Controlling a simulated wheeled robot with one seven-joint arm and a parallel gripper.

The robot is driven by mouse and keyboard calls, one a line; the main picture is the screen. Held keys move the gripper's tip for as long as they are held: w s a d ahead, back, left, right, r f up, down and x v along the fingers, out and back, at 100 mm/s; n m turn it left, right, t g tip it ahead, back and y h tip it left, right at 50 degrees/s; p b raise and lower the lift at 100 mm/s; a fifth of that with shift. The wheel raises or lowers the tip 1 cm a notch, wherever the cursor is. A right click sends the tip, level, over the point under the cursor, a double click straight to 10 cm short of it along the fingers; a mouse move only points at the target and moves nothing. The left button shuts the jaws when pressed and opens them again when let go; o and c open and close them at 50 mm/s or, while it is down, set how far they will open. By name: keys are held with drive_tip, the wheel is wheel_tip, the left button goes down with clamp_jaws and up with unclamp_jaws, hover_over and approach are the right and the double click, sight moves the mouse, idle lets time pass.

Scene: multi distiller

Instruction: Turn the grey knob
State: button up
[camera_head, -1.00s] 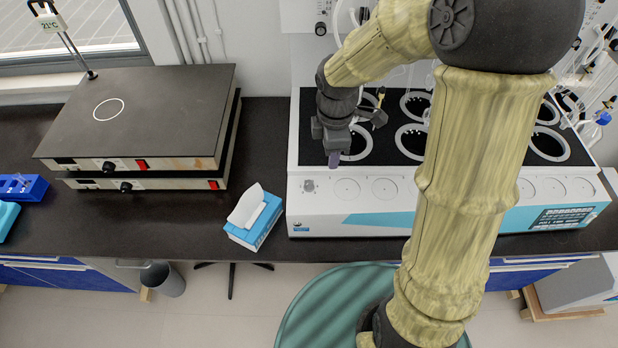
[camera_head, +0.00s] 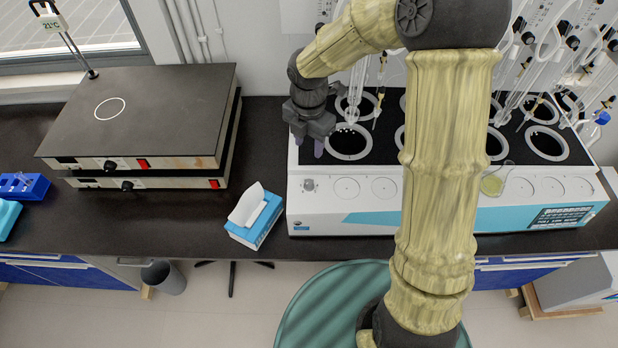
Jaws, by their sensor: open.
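The small grey knob (camera_head: 309,185) sits at the left end of the white front panel of the distiller (camera_head: 420,215). My gripper (camera_head: 309,146) hangs above and behind the knob in the picture, over the left end of the distiller's black top. Its two fingers point down, stand apart with nothing between them, and appear clear of the knob. The knob is in full view. My arm hides the middle of the distiller.
A tissue box (camera_head: 255,222) stands left of the distiller on the dark bench (camera_head: 140,215). Stacked hot plates (camera_head: 150,110) are farther left. Glassware (camera_head: 520,80) rises behind the distiller's round openings.

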sight(309, 182)
wheel_tip(309, 182, down, 16)
drive_tip(key=shift+r+p, duration=0.1)
drive_tip(key=shift+p, duration=1.1)
drive_tip(key=shift+c, duration=0.2)
clamp_jaws()
